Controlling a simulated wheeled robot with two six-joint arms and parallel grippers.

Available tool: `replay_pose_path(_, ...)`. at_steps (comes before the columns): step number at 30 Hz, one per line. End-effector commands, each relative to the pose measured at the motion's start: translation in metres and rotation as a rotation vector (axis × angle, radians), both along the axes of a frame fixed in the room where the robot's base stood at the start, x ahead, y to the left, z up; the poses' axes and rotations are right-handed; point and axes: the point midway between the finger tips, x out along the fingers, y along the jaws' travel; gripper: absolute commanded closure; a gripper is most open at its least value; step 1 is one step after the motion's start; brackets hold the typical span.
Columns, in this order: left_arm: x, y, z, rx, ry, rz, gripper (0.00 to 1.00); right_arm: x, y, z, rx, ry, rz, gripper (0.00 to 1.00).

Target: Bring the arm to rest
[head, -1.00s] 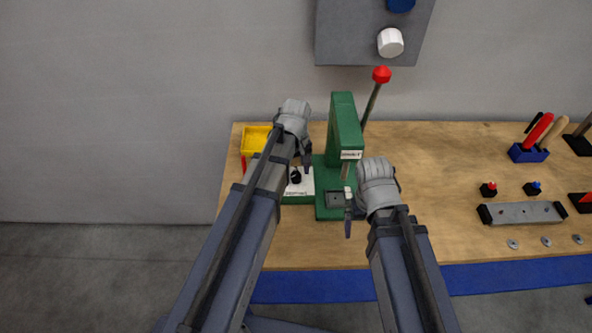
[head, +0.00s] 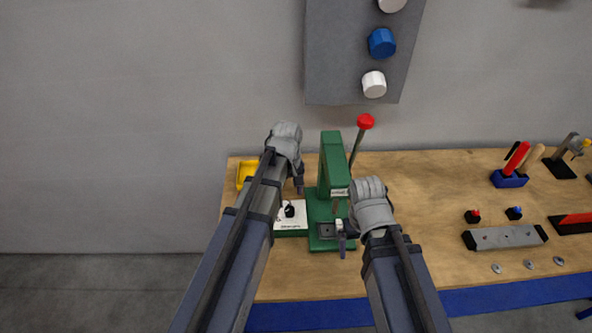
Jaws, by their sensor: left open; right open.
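My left gripper (head: 299,184) is open over the back left of the workbench, just left of the green press. Its arm partly covers the yellow bin behind it. My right gripper (head: 341,237) is open at the front right of the press, close to the press base. I cannot tell whether it touches the press. Both arms reach forward from the bottom of the view. Nothing shows held in either gripper.
The green press (head: 333,165) has a red-knobbed lever. A yellow bin (head: 245,172) stands at the back left. A grey bar (head: 505,237), knobs and tools lie right. The bench middle is clear.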

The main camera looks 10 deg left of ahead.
Motion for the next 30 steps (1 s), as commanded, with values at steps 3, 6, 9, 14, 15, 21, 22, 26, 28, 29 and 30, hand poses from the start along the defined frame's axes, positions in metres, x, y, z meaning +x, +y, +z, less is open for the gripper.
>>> replay_pose_path(3,0.0,0.0,-0.003,0.0,0.0,0.0,0.28,0.0,0.0,-0.003,0.0,0.0,0.0,0.0)
replay_pose_path(6,0.0,0.0,-0.008,0.0,0.0,0.0,0.28,0.0,0.0,-0.008,0.0,0.0,0.0,0.0)
replay_pose_path(9,0.0,0.0,-0.016,0.0,0.0,0.0,0.28,0.0,0.0,-0.016,0.0,0.0,0.001,0.0)
replay_pose_path(14,0.0,0.0,-0.033,0.0,0.0,0.0,0.28,0.0,0.0,-0.034,0.0,0.0,0.001,0.0)
replay_pose_path(15,0.0,0.0,-0.038,0.0,0.0,0.0,0.28,0.0,0.0,-0.038,0.0,0.0,0.001,0.0)
replay_pose_path(21,0.0,0.0,-0.063,0.0,0.0,0.0,0.28,0.0,0.0,-0.063,0.0,0.0,0.0,0.0)
replay_pose_path(22,0.0,0.0,-0.066,0.0,0.0,0.0,0.28,0.0,0.0,-0.066,0.0,0.0,0.0,0.0)
replay_pose_path(26,0.0,0.0,-0.076,0.0,0.0,-0.001,0.28,0.0,0.0,-0.076,0.0,0.0,0.0,0.0)
replay_pose_path(28,0.0,0.0,-0.078,0.0,0.0,-0.001,0.28,0.0,0.0,-0.078,0.0,0.0,-0.001,0.0)
replay_pose_path(29,0.0,0.0,-0.079,0.0,0.0,-0.001,0.28,0.0,0.0,-0.078,0.0,0.0,-0.001,0.0)
replay_pose_path(30,0.0,0.0,-0.079,0.0,0.0,-0.001,0.28,0.0,0.0,-0.079,0.0,0.0,-0.001,0.0)
